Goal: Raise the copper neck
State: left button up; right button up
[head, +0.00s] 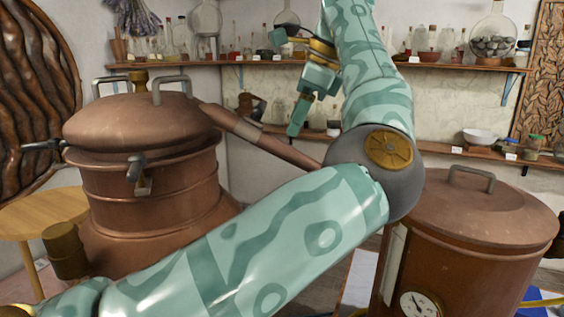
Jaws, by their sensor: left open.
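The copper neck (262,139) is a pipe that slopes down to the right from the lid of the left copper pot (150,190). Its lower right end is hidden behind my left arm, so I cannot tell whether it meets the right copper vessel (470,255). My left gripper (288,77) is open and empty. In the picture it appears above the neck, in front of the back shelves, with its fingers apart. I see no contact between it and the neck. My right gripper is not in view.
The left pot's lid has grey handles (171,84), and the right vessel has a lid handle (471,175) and a dial gauge (420,304). Shelves of glassware (440,66) line the back wall. A round wooden table (45,211) stands at left.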

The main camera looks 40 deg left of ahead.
aim_at(285, 144)
pick_arm(q)
jog(key=b+x, duration=0.1)
jog(key=x, duration=0.5)
jog(key=shift+a+f, duration=0.1)
jog(key=shift+a, duration=0.15)
jog(key=shift+a+f, duration=0.1)
jog(key=shift+f, duration=0.25)
jog(key=shift+s+a+f, duration=0.1)
jog(key=shift+a+f, duration=0.1)
jog(key=shift+f, duration=0.25)
jog(key=shift+a, duration=0.1)
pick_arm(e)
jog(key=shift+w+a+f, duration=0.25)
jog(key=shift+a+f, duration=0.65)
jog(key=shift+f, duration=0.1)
